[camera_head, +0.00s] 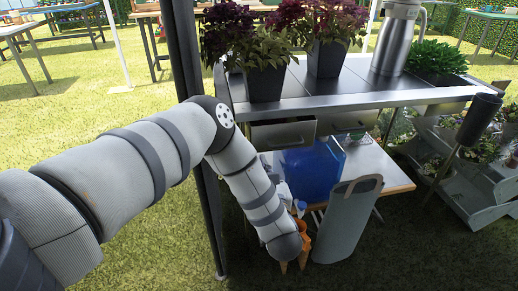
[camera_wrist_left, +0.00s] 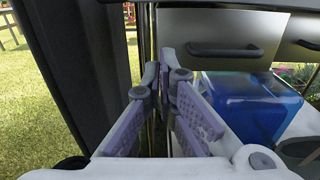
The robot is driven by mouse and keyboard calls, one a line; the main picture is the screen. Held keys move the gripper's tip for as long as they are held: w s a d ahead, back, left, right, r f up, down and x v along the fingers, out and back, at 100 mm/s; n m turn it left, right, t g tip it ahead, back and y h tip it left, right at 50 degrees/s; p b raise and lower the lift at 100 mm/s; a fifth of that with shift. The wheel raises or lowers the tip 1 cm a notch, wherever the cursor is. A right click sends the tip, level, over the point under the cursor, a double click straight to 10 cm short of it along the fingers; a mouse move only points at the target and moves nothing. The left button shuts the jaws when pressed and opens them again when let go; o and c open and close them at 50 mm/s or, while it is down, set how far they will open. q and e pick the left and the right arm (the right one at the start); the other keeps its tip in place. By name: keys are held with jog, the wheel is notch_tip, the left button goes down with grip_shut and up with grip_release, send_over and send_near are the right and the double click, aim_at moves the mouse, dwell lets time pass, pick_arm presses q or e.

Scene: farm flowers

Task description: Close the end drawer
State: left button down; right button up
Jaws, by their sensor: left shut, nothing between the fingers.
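The end drawer (camera_head: 283,134) is at the left end of the metal potting bench (camera_head: 300,101), just under its top. Its grey front stands out from under the bench edge, so it appears partly open. In the left wrist view the drawer front (camera_wrist_left: 215,38) with its dark handle is close, up and to the right of the fingers. My left gripper (camera_wrist_left: 160,75) is shut and empty, its tips near the drawer's left edge; I cannot tell if they touch. In the head view my forearm mostly hides this gripper. My right gripper is not in view.
A dark post (camera_head: 183,60) stands left of the bench, close to my left arm. A blue container (camera_head: 312,170) sits on the lower shelf. Potted plants (camera_head: 266,83) and a metal urn (camera_head: 394,45) stand on top.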

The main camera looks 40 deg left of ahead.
aim_at(254, 138)
pick_arm(q)
jog(key=x, duration=0.8)
jog(key=shift+w+a+r, duration=0.25)
jog(key=shift+w, duration=0.15)
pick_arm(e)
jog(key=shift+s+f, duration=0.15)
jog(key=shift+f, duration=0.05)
